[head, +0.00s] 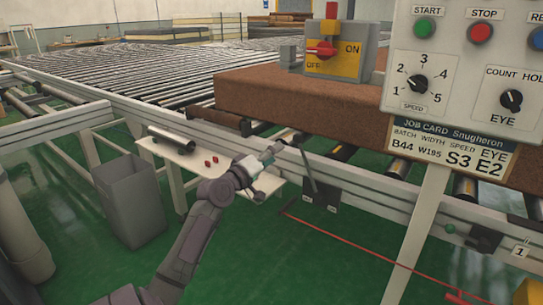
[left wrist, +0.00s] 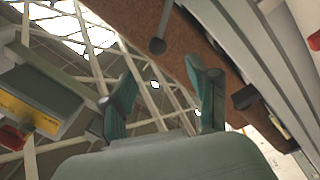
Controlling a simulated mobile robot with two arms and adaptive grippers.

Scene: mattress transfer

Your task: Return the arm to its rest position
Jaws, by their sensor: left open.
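My left arm reaches up from the bottom of the head view. Its gripper (head: 268,165) is in front of the conveyor's side rail, above the right end of a small white shelf. In the left wrist view the two green fingers of this gripper (left wrist: 162,88) stand apart with nothing held between them. A dark lever (head: 308,172) on the conveyor side stands just right of the gripper. In the left wrist view a dark rod with a round knob (left wrist: 158,46) shows beyond the fingers. My right gripper is not in view.
The white shelf (head: 228,169) holds a metal cylinder (head: 171,138) and small red pieces. A grey bin (head: 132,200) stands left. A brown mattress (head: 260,95) lies on the roller conveyor (head: 150,75). A control panel (head: 465,70) stands right. Green floor is open below.

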